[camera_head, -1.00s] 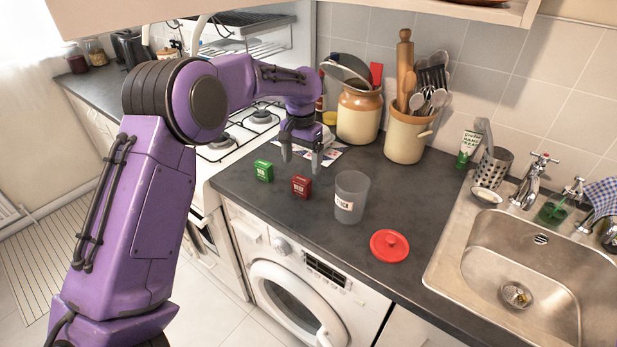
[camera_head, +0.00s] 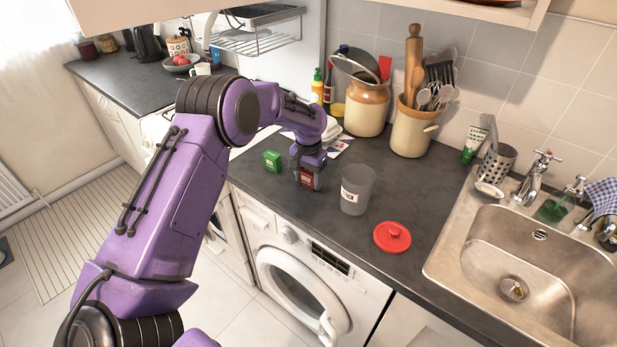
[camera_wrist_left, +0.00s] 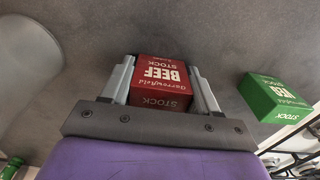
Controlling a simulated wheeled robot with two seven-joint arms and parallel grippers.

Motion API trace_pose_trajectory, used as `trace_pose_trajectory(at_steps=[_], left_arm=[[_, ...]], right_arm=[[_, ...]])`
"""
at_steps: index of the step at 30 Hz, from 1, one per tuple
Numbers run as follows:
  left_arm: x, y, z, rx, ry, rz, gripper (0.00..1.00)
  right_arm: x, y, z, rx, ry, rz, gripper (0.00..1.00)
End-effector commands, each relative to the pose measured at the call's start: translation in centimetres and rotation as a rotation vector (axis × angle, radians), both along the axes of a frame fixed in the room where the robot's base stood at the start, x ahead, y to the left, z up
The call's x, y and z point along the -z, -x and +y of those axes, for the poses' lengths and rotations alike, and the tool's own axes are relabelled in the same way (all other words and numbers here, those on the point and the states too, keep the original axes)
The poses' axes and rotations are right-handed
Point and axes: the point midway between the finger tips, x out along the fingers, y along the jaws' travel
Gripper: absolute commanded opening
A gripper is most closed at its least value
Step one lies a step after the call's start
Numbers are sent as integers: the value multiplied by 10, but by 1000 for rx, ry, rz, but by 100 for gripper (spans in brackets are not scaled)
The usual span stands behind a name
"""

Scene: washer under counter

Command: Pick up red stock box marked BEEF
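The red BEEF stock box (camera_head: 306,179) stands on the dark counter between the fingers of my left gripper (camera_head: 309,177). In the left wrist view the box (camera_wrist_left: 160,82) shows its BEEF lettering, with one finger of the left gripper (camera_wrist_left: 160,80) along each side. The fingers lie very close to its sides; I cannot tell whether they press on it. The box does not look lifted. My right gripper is not in view.
A green VEG stock box (camera_head: 271,161) stands just left of the red one. A translucent grey canister (camera_head: 357,190) is close on the right, with a red lid (camera_head: 392,237) beyond it. Utensil crocks (camera_head: 413,130) stand behind, and the sink (camera_head: 520,270) is at right.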

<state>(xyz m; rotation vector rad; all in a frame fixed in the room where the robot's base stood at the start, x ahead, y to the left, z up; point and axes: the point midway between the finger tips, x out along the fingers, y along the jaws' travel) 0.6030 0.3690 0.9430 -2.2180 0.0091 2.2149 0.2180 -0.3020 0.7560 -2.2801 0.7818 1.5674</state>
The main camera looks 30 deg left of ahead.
Motion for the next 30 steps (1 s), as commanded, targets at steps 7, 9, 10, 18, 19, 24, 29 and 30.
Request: trace_pose_trajectory(at_steps=[7, 9, 10, 18, 19, 24, 29, 30], left_arm=[[0, 0, 0, 1, 0, 0, 28], [0, 0, -1, 1, 0, 0, 28], [0, 0, -1, 1, 0, 0, 28], [-25, -2, 0, 2, 0, -6, 28], [-33, 0, -2, 2, 0, -6, 28], [-79, 32, -27, 4, -1, -6, 28], [-105, 68, -55, 3, -1, -2, 28], [-109, 77, -61, 3, -2, -3, 28]], right_arm=[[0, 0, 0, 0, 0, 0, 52], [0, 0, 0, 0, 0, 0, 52], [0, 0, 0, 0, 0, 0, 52], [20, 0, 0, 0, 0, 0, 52], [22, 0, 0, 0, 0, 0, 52], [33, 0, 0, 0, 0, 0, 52], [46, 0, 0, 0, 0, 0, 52], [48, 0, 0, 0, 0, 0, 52]])
